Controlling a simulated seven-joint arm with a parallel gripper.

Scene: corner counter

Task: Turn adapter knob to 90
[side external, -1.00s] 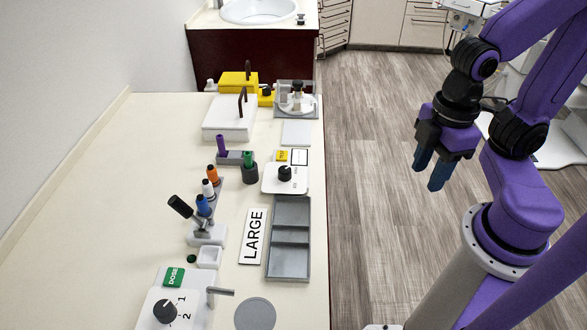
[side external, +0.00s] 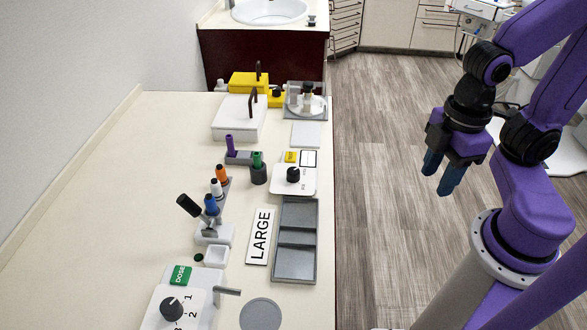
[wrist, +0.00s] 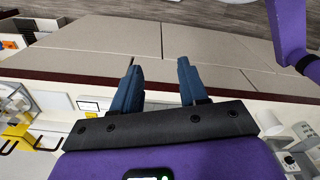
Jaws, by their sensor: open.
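A second black knob (side external: 172,308) sits on a white box at the front, by a green DOSE label and the marks 1 and 2. I cannot tell for certain which is the adapter knob. My gripper (side external: 445,176) is open and empty, right of the counter over the floor, clear of both knobs. Its blue fingers are apart in the wrist view (wrist: 160,82).
A grey tray (side external: 296,240) and a LARGE sign (side external: 260,236) lie before the tagged knob. Colored pens and a black-handled lever (side external: 188,205) stand farther left. The counter's left side is bare.

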